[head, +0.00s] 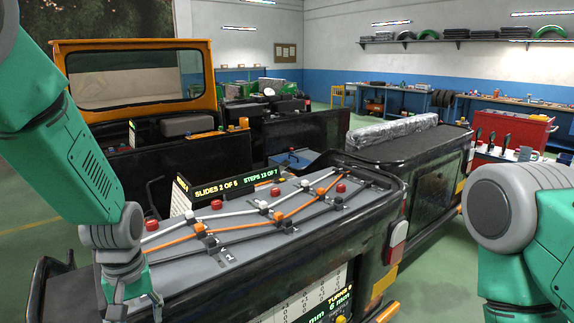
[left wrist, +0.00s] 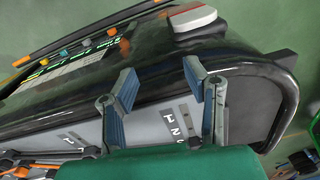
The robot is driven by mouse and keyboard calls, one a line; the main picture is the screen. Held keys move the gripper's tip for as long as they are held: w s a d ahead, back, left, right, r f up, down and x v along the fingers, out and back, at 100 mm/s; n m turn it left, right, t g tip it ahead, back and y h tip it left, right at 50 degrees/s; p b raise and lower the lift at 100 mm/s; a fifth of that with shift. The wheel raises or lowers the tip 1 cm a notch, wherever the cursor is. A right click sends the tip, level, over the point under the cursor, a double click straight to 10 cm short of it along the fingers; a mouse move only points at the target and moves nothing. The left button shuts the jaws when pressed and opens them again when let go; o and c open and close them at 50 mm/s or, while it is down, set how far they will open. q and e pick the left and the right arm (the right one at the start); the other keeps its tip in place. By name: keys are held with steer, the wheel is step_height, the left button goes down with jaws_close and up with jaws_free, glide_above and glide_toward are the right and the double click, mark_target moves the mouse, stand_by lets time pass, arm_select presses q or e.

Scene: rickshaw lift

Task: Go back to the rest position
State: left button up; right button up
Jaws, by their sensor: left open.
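My left gripper (head: 132,303) hangs at the lower left of the head view, over the near left end of the grey-topped bench of the black vehicle body (head: 376,215). In the left wrist view the left gripper (left wrist: 159,78) is open, its two blue-grey fingers apart with nothing between them. Below the fingers are the black rim (left wrist: 160,93) and the grey panel (left wrist: 150,125) with white numbers. My right arm shows at the right edge of the head view; its gripper is out of frame.
Orange and white rods (head: 265,208) with red knobs lie on the grey top. A lit sign (head: 235,188) stands behind them. An orange-framed windshield (head: 135,78) rises behind my left arm. A red tool cabinet (head: 515,132) stands at the right. Green floor (head: 440,270) is free between the vehicle and my right arm.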

arm_select(q)
steer(key=s+a+f+m+b, duration=0.1)
steer(key=s+f+b, duration=0.1)
steer(key=s+f, duration=0.45)
steer(key=s+a+f+m+b, duration=0.1)
steer(key=s+f+b, duration=0.2)
steer(key=f, duration=0.6)
steer(key=s+a+f+m+b, duration=0.15)
steer(key=s+f, duration=0.25)
steer(key=f, duration=0.4)
steer(key=s+d+f+m+b, duration=0.1)
steer(key=s+f+m+b, duration=0.2)
steer(key=s+f, duration=0.6)
steer(key=shift+s+d+f+t+b, duration=0.25)
steer(key=shift+s+b, duration=1.05)
steer(key=shift+s, duration=0.9)
steer(key=shift+w+d+r, duration=0.1)
steer(key=shift+d, duration=0.25)
steer(key=shift+a, duration=0.2)
steer(key=shift+d, duration=0.15)
